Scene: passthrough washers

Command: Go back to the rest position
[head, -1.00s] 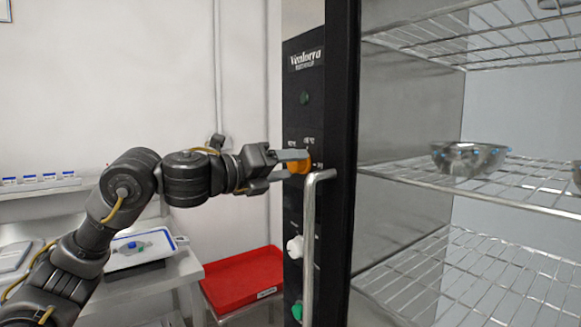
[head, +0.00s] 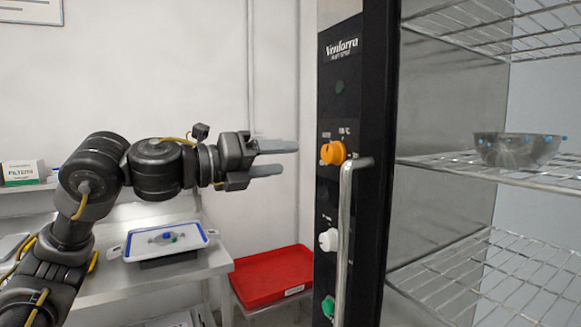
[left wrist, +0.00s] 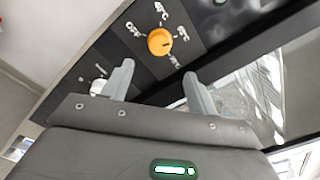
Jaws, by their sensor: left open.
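My left gripper (head: 282,159) is open and empty, a short way left of the orange knob (head: 333,152) on the black control panel. Its two fingers are apart and touch nothing. In the left wrist view the orange knob (left wrist: 160,41) shows beyond the fingertips, with markings around it, and the open fingers (left wrist: 160,85) stand below it. My right gripper is not in view.
A vertical metal handle (head: 345,245) stands out from the panel below the knob. White (head: 328,240) and green (head: 328,306) knobs sit lower. A steel bowl (head: 518,149) rests on the middle wire shelf. A red tray (head: 270,277) and white tray (head: 168,240) are lower left.

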